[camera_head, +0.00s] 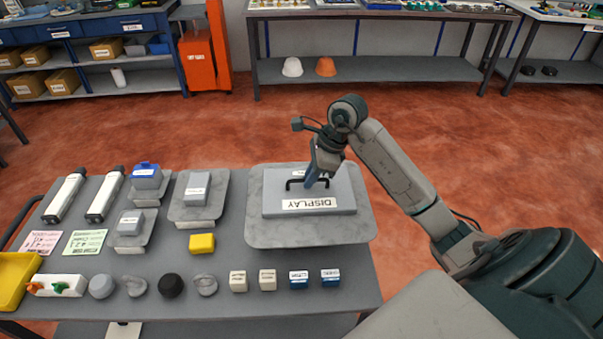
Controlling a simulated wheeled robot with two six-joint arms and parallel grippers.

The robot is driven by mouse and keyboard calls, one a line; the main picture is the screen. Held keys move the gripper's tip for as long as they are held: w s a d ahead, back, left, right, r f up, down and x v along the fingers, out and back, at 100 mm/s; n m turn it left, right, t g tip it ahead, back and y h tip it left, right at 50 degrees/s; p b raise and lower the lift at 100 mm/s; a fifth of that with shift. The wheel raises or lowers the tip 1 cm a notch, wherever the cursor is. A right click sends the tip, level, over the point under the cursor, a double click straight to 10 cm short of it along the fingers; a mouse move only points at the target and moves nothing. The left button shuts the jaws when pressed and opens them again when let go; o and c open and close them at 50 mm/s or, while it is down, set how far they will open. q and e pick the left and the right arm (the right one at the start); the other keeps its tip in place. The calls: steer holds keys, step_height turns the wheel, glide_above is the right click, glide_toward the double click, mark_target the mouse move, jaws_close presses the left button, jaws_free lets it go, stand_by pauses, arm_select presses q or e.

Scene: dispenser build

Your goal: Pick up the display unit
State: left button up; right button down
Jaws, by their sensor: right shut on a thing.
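The display unit (337,199) is a flat grey box with a white label reading DISPLAY and a black handle on top. It rests on, or just over, a light grey tray (267,232) at the right end of the grey table; I cannot tell if there is a gap. My right gripper (312,181) comes down from above and is shut on the black handle, hiding part of it. My left gripper is not in view.
Left of the tray are grey boxes on small trays, a yellow block (202,243) and two white cylinders. A row of small blocks and knobs lines the front edge. A yellow bin (14,282) is at far left. Red floor (200,125) lies open behind the table.

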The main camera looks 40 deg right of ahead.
mark_target(321, 210)
steer(key=s+b, duration=0.1)
steer(key=s, duration=0.1)
steer(key=s+b, duration=0.1)
steer(key=s, duration=0.2)
steer(key=s+b, duration=0.1)
steer(key=s, duration=0.2)
steer(key=shift+a+r, duration=0.1)
steer(key=shift+r, duration=0.25)
steer(key=shift+s+a+r, duration=0.15)
steer(key=shift+s+a, duration=0.05)
steer(key=shift+s, duration=0.55)
